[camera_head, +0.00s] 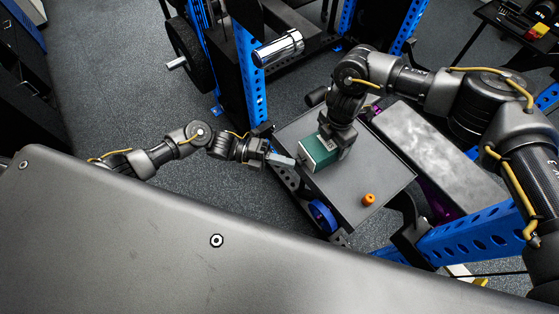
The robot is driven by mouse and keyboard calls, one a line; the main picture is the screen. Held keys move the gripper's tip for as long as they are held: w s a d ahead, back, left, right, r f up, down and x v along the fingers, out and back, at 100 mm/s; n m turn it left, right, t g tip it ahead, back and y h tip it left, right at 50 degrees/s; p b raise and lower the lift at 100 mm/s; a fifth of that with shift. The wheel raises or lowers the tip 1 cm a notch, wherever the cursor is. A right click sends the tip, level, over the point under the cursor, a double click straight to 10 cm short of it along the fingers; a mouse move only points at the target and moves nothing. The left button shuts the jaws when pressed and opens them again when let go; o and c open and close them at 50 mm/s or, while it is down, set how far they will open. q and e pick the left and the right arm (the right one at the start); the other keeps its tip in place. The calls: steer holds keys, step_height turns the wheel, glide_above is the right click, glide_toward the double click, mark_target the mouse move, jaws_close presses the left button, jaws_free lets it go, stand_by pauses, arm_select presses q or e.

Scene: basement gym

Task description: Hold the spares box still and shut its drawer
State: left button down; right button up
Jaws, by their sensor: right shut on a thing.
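The spares box (317,153) is a small green box with a pale label patch, on a grey bench top (361,178). My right gripper (335,148) comes down from above and is shut on the box at its right side, hiding part of it. My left gripper (284,160) is just left of the box, its pale fingertips pointing at the box's left side. Whether they touch it, and whether they are open, is too small to tell. The drawer cannot be made out clearly from this angle.
A small orange knob-like object (369,199) lies on the bench top towards its front right. A blue round disc (322,215) is below the bench's left edge. A chrome dumbbell (278,50) and blue rack posts (248,77) stand behind. A padded bench (433,149) is at right.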

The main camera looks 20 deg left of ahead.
arm_select(q)
steer(key=shift+w+d, duration=0.1)
steer(key=shift+w, duration=0.05)
arm_select(e)
steer(key=shift+s+a, duration=0.3)
steer(key=shift+a, duration=0.05)
steer(key=shift+w+d, duration=0.15)
steer(key=shift+d, duration=0.05)
arm_select(q)
steer(key=s+a, duration=0.3)
steer(key=a, duration=1)
steer(key=shift+s+r, duration=0.3)
steer(key=shift+s, duration=0.05)
steer(key=shift+d, duration=0.1)
arm_select(e)
steer(key=o, duration=1.1)
steer(key=shift+o, duration=0.2)
step_height(320, 180, up, 12)
steer(key=shift+f, duration=0.1)
